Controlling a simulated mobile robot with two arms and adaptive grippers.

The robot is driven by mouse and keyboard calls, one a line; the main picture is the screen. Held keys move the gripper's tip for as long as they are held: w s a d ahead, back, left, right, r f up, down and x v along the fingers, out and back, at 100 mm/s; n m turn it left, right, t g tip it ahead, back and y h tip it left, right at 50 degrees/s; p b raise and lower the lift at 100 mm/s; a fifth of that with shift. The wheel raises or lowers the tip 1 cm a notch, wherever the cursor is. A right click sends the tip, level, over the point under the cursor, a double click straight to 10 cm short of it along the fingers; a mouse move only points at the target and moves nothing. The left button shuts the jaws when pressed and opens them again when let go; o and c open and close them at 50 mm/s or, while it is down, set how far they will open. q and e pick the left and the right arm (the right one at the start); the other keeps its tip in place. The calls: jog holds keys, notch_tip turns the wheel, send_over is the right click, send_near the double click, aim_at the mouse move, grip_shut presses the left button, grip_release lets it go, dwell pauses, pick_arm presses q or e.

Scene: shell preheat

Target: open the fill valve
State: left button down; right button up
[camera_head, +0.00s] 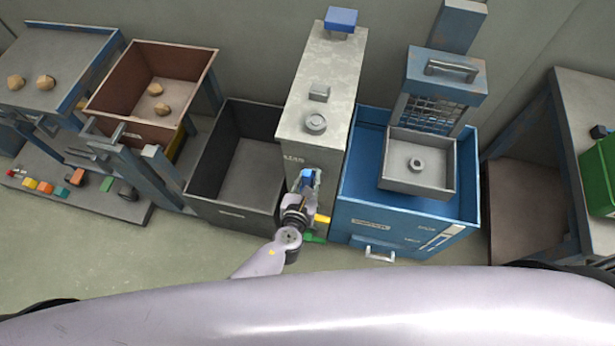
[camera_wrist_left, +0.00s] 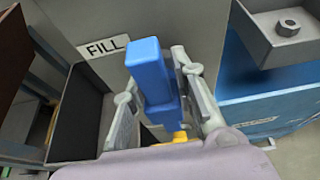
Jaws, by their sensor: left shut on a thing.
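The fill valve's blue handle (camera_wrist_left: 150,72) stands upright between the fingers of my left gripper (camera_wrist_left: 165,105) in the left wrist view. A white label reading FILL (camera_wrist_left: 103,46) is on the grey cabinet beside it. In the head view, my left gripper (camera_head: 303,186) is at the front face of the tall grey cabinet (camera_head: 300,120), shut on the blue handle (camera_head: 307,175). A yellow handle (camera_head: 322,219) and a green handle (camera_head: 315,238) stick out lower on the same face. The valve body is mostly hidden by my gripper. My right gripper is not in view.
A dark open bin (camera_head: 205,180) stands left of the cabinet. A blue tank (camera_head: 385,215) with a grey tray (camera_head: 440,188) stands close on the right. A brown bin (camera_head: 130,75) with lumps and a control panel (camera_head: 60,190) are farther left. The floor in front is clear.

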pick_arm(q)
jog(key=shift+a+f, duration=0.25)
jog(key=shift+a, duration=0.2)
jog(key=c, duration=1.5)
grip_release()
jog(key=shift+o, duration=0.3)
jog(key=shift+r, duration=0.1)
jog(key=shift+d+r, duration=0.1)
jog(key=shift+d, duration=0.1)
jog(key=v, duration=1.2)
jog(key=shift+d, duration=0.1)
